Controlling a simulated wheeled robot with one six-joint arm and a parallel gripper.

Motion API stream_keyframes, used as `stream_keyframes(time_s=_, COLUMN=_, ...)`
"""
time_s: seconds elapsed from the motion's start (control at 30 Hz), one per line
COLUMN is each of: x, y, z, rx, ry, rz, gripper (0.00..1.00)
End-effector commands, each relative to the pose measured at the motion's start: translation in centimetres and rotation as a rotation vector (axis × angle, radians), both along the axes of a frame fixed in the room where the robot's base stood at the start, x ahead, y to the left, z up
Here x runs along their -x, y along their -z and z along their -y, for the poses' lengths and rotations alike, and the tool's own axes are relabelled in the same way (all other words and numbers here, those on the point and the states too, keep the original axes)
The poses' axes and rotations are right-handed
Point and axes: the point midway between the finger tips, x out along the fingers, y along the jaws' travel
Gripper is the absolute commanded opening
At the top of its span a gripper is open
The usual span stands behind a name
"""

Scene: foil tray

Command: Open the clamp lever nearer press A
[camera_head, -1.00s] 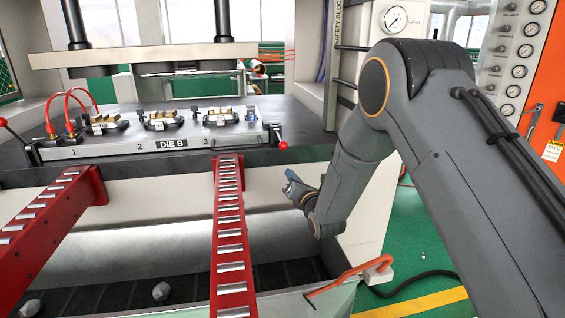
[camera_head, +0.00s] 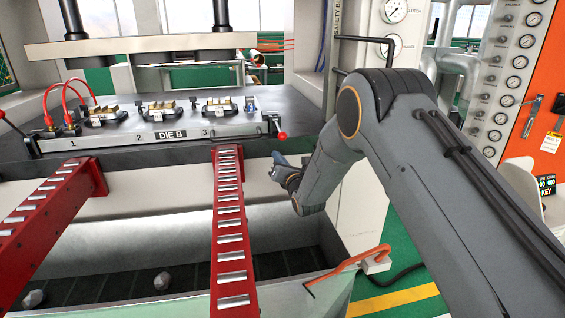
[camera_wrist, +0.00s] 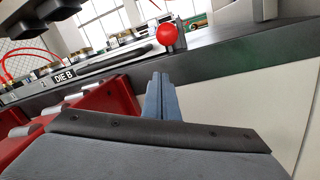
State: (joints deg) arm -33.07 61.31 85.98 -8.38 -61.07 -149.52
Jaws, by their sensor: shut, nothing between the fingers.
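The die plate marked DIE B (camera_head: 110,140) lies on the press bed with a clamp lever at each front end. The right clamp lever has a red ball knob (camera_head: 281,136) hanging just off the plate's right corner; this red knob also shows in the wrist view (camera_wrist: 167,34). The left lever's red knob (camera_head: 3,115) is at the picture's left edge. My gripper (camera_head: 277,158) is shut and empty, a little below the right knob and apart from it. In the wrist view, the blue fingers (camera_wrist: 162,90) are together, pointing toward the knob. No press A label is visible.
A red roller arm (camera_head: 229,230) runs out from the bed, left of my gripper; another red roller arm (camera_head: 60,190) is farther left. A white press column (camera_head: 350,210) stands to the right. An orange hooked handle (camera_head: 350,265) lies low at the front.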

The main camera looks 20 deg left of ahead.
Motion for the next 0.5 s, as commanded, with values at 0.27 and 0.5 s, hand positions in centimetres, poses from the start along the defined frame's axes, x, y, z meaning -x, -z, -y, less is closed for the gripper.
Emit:
stream_keyframes(time_s=0.27, x=-2.7, y=-0.5, z=-2.2, rx=0.0, ry=0.001, rz=0.0, gripper=0.0)
stream_keyframes(time_s=0.5, x=-2.5, y=-2.9, z=-0.4, rx=0.001, ry=0.001, rz=-0.001, gripper=0.0)
